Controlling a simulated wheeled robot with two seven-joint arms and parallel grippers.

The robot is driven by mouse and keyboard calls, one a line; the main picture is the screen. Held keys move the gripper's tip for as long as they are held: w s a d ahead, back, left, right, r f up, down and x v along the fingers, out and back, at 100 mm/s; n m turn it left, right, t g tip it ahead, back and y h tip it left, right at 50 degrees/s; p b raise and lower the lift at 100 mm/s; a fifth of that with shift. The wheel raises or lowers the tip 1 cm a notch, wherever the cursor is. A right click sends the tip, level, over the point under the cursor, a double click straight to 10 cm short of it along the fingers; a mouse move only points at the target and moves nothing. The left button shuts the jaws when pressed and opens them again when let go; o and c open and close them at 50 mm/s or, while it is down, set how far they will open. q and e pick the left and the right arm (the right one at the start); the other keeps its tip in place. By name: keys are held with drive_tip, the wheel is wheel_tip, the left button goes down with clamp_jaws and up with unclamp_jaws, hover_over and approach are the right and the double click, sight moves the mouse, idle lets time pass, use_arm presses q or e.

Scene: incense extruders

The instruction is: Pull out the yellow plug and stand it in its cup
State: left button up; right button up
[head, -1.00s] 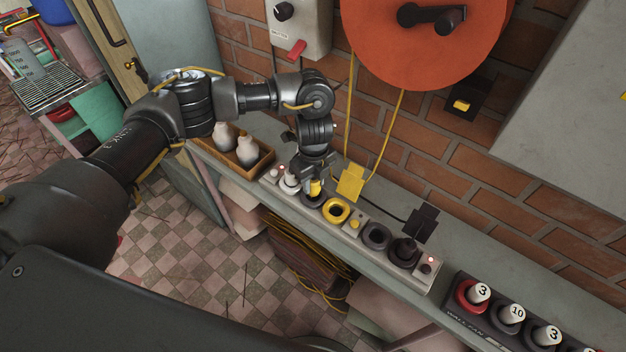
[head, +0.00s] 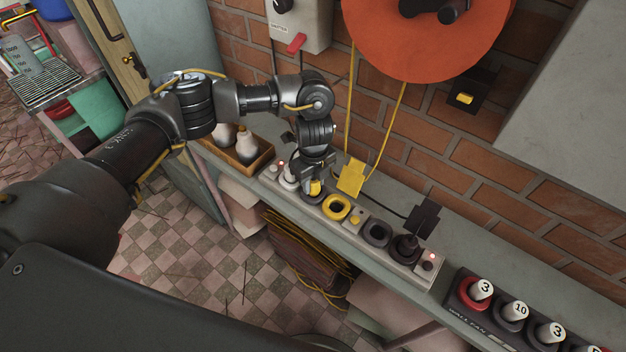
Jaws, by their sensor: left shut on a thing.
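The yellow plug (head: 315,187) is between the fingers of my left gripper (head: 315,180), which is shut on it and points down. The plug is at a dark ring-shaped cup (head: 313,198) on the grey strip of cups; I cannot tell whether its lower end sits inside or just above it. A yellow-rimmed cup (head: 336,207), with a dark open hole, is just to the right, apart from the plug. My right gripper is not in view.
A white plug (head: 288,178) stands close left of the gripper. A yellow flap (head: 351,178) with yellow cords is close behind. Rightward are an empty dark cup (head: 377,234) and a dark plug (head: 405,245). A wooden tray (head: 250,164) with bottles is at left.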

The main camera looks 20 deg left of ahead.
sight(314, 179)
use_arm(q)
drive_tip(key=shift+f, duration=0.35)
drive_tip(key=o, duration=1.1)
drive_tip(key=shift+r, duration=0.1)
drive_tip(key=shift+c, duration=0.2)
drive_tip(key=shift+r, duration=0.1)
wheel_tip(314, 179, up, 11)
drive_tip(key=shift+f+b, duration=0.2)
drive_tip(key=shift+b, duration=0.15)
drive_tip(key=shift+d, duration=0.1)
